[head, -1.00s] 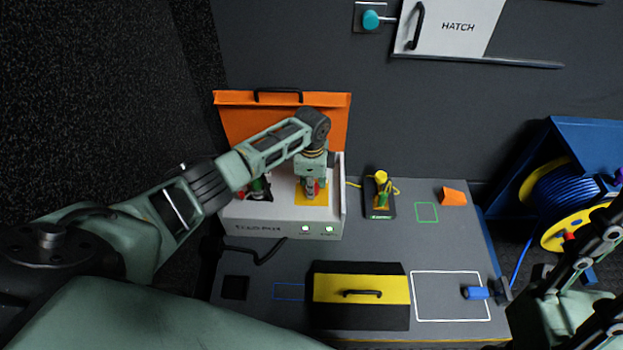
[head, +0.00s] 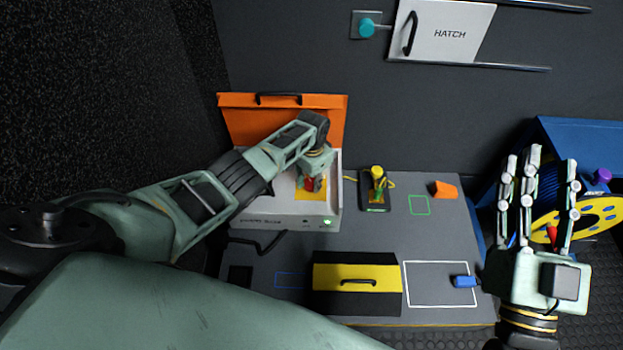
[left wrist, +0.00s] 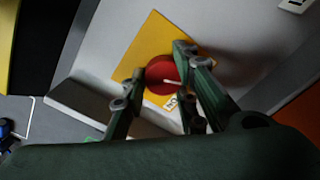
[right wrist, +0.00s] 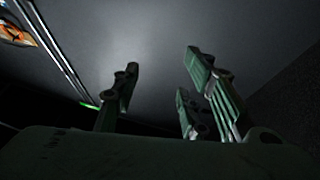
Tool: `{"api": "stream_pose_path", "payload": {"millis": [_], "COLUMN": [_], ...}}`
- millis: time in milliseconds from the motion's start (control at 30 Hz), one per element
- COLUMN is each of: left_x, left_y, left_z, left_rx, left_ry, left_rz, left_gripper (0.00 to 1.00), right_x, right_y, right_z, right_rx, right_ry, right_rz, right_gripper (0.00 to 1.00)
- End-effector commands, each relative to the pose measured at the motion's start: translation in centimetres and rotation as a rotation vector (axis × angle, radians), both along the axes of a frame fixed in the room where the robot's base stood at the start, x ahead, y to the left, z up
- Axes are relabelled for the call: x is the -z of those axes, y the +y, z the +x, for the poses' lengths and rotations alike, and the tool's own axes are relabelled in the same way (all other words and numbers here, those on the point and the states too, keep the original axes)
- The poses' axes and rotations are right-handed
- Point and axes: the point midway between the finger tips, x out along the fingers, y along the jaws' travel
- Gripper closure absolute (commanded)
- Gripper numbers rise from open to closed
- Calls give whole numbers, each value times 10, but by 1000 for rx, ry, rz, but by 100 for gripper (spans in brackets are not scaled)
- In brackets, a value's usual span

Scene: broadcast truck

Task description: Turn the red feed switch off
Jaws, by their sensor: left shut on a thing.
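The red feed switch, a round red knob (left wrist: 158,76) on a yellow plate (left wrist: 152,42), shows between my left fingers in the left wrist view. It sits on top of a white box (head: 270,222) with an open orange lid (head: 235,114). My left gripper (head: 313,181) points down over the plate and is shut on the red knob, which it partly hides in the head view. On the box front, the right lamp (head: 327,222) glows green and the left lamp (head: 305,221) is dark. My right gripper (head: 540,165) is raised at the right, its fingers spread and empty.
A black device with a yellow-topped plug (head: 376,172) stands right of the box. An orange block (head: 445,189), a yellow-and-black case (head: 357,285) and a blue cylinder (head: 464,281) are on the table. A blue cable reel (head: 560,137) stands behind my right gripper.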

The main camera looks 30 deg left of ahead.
Motion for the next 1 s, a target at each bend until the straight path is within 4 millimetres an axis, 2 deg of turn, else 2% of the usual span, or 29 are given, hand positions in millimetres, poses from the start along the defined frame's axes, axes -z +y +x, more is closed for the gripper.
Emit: {"api": "stream_pose_path", "payload": {"millis": [33, 400, 1000], "left_x": [3, 4, 4], "left_y": [-8, -9, -9], "left_z": [-7, -5, -4], "left_rx": [-37, -237, -290], "left_ry": [21, 21, 19], "left_rz": [-14, -13, -13], "left_gripper": [99, 99, 99], "right_x": [4, 26, 31], "right_y": [0, -1, -2], "right_z": [2, 11, 12], "right_rx": [2, 8, 11], "right_ry": [27, 140, 164], "right_rz": [-9, -40, -46], "right_gripper": [60, 60, 60]}}
